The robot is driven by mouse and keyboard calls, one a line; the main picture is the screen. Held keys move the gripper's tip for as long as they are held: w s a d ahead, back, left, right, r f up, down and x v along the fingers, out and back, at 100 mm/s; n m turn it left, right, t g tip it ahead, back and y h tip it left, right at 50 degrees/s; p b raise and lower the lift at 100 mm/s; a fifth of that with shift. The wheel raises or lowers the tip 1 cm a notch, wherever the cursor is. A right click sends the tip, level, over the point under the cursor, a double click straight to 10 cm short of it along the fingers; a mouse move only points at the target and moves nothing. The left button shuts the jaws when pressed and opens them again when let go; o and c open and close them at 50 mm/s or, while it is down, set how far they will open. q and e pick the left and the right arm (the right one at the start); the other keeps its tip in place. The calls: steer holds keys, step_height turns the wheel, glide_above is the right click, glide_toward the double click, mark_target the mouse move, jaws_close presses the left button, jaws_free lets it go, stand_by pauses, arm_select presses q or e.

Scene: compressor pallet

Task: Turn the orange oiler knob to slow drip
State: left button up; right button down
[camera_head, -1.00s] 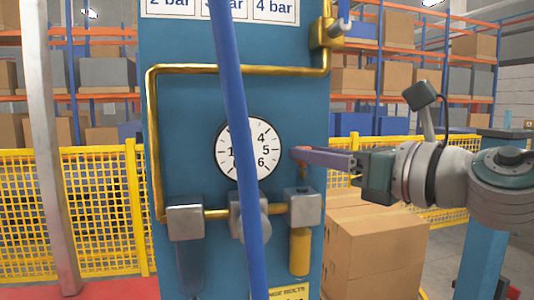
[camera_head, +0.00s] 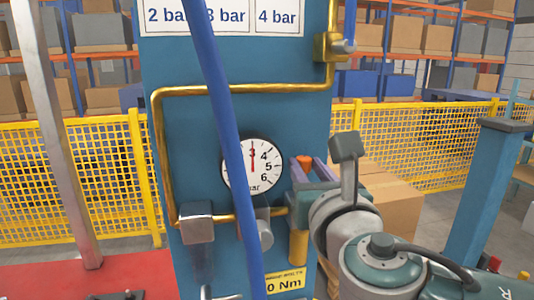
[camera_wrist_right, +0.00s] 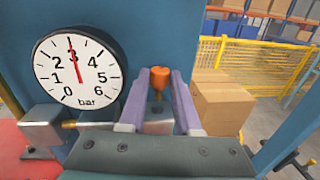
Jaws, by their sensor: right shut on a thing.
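The orange oiler knob (camera_head: 304,160) is on the right side of the blue panel, just right of the pressure gauge. In the right wrist view the orange knob (camera_wrist_right: 158,76) stands upright on a thin stem. My right gripper (camera_head: 307,165) comes at it from the front, with one purple finger on each side, shut on the knob. The amber oiler bowl (camera_head: 298,246) hangs below, partly behind my right arm. My left gripper is not in view.
The round gauge (camera_wrist_right: 79,72) has a red needle near 3 bar. A blue hose (camera_head: 222,110) crosses in front of the panel. Brass pipe (camera_head: 240,89) runs around the gauge. A cardboard box (camera_head: 395,215) and yellow fence (camera_head: 415,145) are behind my right arm.

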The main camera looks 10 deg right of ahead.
steer(key=shift+a+m+g+h, duration=0.15)
steer(key=shift+m+h, duration=0.35)
steer(key=shift+h, duration=0.25)
steer(key=shift+a+m+g+h, duration=0.15)
steer(key=shift+m+h, duration=0.35)
steer(key=shift+h, duration=0.25)
steer(key=shift+d, duration=0.1)
steer(key=c, duration=0.6)
jaws_free()
